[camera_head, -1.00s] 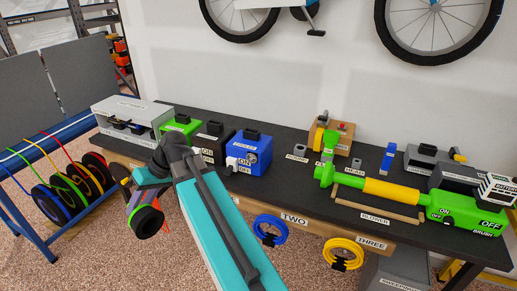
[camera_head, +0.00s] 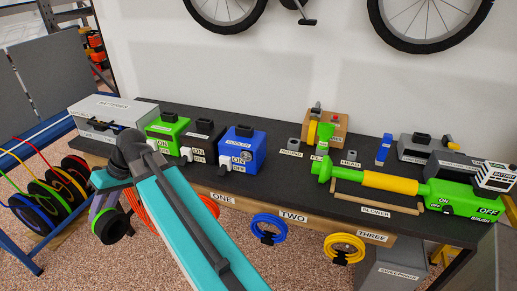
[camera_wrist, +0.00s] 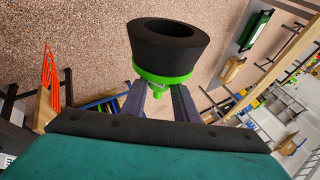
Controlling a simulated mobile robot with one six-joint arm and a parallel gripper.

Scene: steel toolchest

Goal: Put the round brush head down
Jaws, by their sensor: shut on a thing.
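The round brush head is a wide black ring on a green collar with a green stem, and it shows clearly in the wrist view (camera_wrist: 168,50). In the head view the brush head (camera_head: 112,227) is at the lower left, in front of the bench and above the floor. My gripper (camera_wrist: 158,92) has its purple fingers shut on the green stem side. In the head view my gripper (camera_head: 104,206) is partly hidden by my arm. The dark workbench (camera_head: 284,182) is behind and to the right of it.
A green and yellow blower (camera_head: 385,182) lies on the bench's right part. Green, black and blue boxes (camera_head: 241,150) stand on the left part, beside a grey battery case (camera_head: 108,115). Bare bench top lies between. Coloured reels (camera_head: 50,192) stand at left.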

